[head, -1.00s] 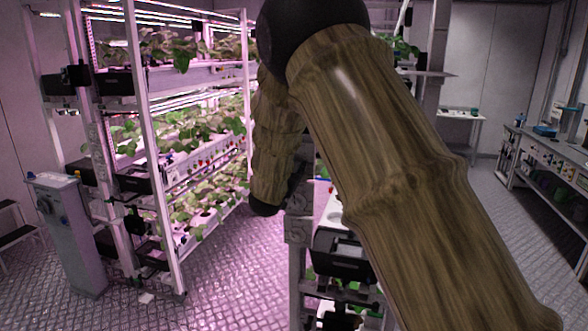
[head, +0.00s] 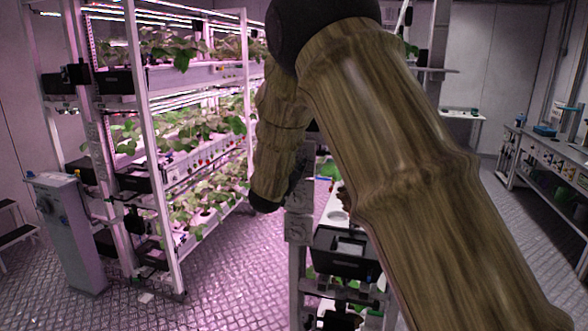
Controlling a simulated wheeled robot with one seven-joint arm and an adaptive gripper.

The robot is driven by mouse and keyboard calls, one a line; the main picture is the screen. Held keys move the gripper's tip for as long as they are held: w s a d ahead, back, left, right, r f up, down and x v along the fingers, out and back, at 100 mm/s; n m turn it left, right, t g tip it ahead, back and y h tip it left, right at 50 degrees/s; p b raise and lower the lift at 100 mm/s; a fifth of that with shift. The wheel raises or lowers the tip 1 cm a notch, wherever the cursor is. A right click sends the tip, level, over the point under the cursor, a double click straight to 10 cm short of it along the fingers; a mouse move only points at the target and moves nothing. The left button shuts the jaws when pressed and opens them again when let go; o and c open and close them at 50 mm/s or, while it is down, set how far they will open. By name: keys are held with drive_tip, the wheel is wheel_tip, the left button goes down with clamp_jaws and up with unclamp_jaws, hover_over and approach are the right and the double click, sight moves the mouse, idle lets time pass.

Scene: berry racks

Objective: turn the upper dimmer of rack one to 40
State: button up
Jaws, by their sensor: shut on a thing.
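A tall white plant rack (head: 150,150) with pink lights stands on the left, with leafy plants on several levels. Small red and pale spots, possibly knobs or fruit, show along its middle rail (head: 200,166). They are too small to read, and I cannot tell which rack is rack one. No dimmer or its setting can be made out. My wood-patterned arm crosses the middle, and its forearm hangs down in front of the rack's right end. My gripper cannot be seen; it is hidden behind or beyond the arm.
A grey pedestal (head: 68,232) stands at the left front. Another rack with a grey post (head: 299,215) and a black box (head: 345,253) is partly hidden behind my arm. A workbench (head: 550,160) lines the right wall. Metal floor between the racks is clear.

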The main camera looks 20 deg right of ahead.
drive_tip(key=m+b, duration=0.3)
drive_tip(key=b, duration=0.2)
drive_tip(key=m+b, duration=0.3)
drive_tip(key=b, duration=0.2)
drive_tip(key=m+b, duration=0.3)
drive_tip(key=b, duration=0.3)
drive_tip(key=shift+d+r+m, duration=0.15)
drive_tip(key=shift+r+m, duration=0.25)
drive_tip(key=shift+r, duration=0.1)
drive_tip(key=o, duration=1)
drive_tip(key=shift+w, duration=0.1)
drive_tip(key=shift+o, duration=0.3)
drive_tip(key=shift+f, duration=0.35)
drive_tip(key=v, duration=1.2)
